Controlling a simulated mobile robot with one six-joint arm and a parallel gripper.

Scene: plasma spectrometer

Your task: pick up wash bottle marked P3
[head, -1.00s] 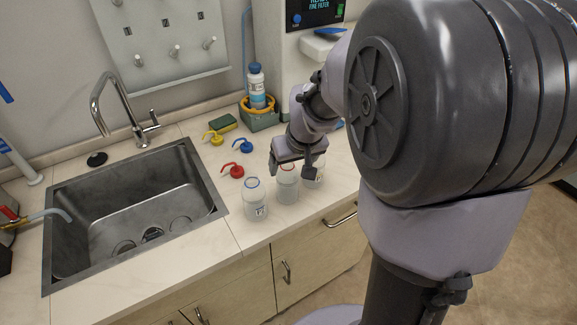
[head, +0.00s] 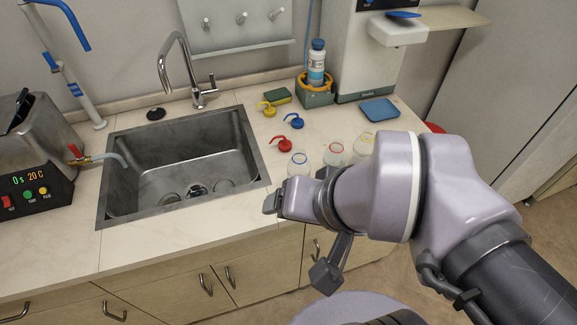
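Three clear open-topped bottles stand in a row near the counter's front edge in the head view. One has a blue neck ring (head: 299,164), the middle one a red ring (head: 334,154), and the right one a yellow ring (head: 362,147). No P3 mark is readable on any of them. My gripper (head: 272,203) is in front of the blue-ringed bottle, towards me. It points left, and its fingers show nearly edge-on, so its opening is unclear. My gripper and wrist hide the lower parts of the bottles.
Loose red (head: 284,145), blue (head: 294,121) and yellow (head: 267,109) spout caps lie behind the bottles. A sink (head: 180,150) is on the left. A sponge (head: 278,96), a holder with a blue-capped bottle (head: 316,68) and a blue tray (head: 379,109) stand farther back.

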